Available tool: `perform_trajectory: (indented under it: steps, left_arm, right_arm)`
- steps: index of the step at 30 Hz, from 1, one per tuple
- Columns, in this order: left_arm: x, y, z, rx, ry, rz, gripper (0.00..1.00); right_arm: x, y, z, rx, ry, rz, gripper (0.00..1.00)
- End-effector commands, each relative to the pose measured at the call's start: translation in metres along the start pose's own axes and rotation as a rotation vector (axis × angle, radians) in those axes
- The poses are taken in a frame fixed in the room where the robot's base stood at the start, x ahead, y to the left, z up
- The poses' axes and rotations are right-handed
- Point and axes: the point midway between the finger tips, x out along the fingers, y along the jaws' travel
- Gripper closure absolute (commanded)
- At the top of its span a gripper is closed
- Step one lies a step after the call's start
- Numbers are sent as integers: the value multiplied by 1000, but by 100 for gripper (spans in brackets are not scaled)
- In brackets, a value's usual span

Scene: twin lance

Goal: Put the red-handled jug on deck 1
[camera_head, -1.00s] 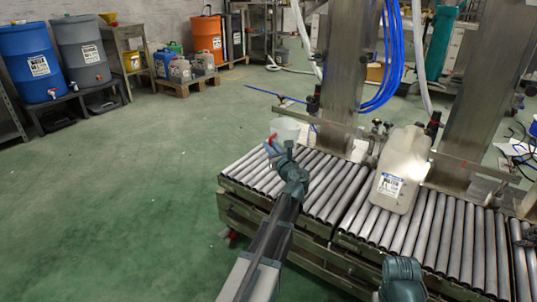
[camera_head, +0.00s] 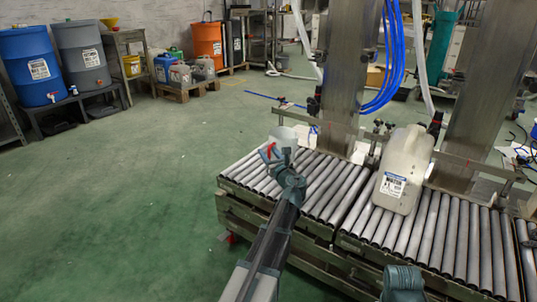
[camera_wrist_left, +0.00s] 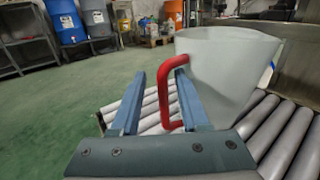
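The jug (camera_head: 283,137) is pale and translucent, with a red handle (camera_head: 268,152). In the head view it is at the far left end of the roller conveyor, just beyond my left gripper (camera_head: 280,155). In the left wrist view the jug (camera_wrist_left: 225,65) is at the right. Its handle (camera_wrist_left: 163,95) lies between the open left gripper's fingers (camera_wrist_left: 160,90), nearer the right finger, which appears to pass inside the loop. A gap shows at the left finger. I cannot tell whether the jug's base touches the rollers. No deck number is readable.
A pale labelled canister (camera_head: 403,170) stands on the rollers to the right. Left-hand rollers (camera_head: 335,185) are bare. Steel columns (camera_head: 345,70) with blue hoses rise behind. Drums (camera_head: 30,60) stand far left; the green floor (camera_head: 130,210) is clear.

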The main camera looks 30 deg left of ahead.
Motion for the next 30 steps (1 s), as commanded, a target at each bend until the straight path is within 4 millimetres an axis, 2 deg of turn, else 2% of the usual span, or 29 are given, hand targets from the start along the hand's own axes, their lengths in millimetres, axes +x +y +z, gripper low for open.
perform_trajectory:
  steps: [5,8,21,25,30]
  left_arm:
    - [-2,0,0,0,0,0,55]
    - [-10,0,0,0,0,-2,55]
    - [-94,1,0,0,0,-3,55]
    - [-110,1,0,0,0,-2,55]
    - [-119,0,0,0,0,0,55]
  right_arm:
    - [0,0,0,0,0,0,50]
    - [0,0,0,0,0,0,50]
    - [0,0,0,0,0,0,50]
    - [0,0,0,0,0,0,50]
    - [0,0,0,0,0,0,50]
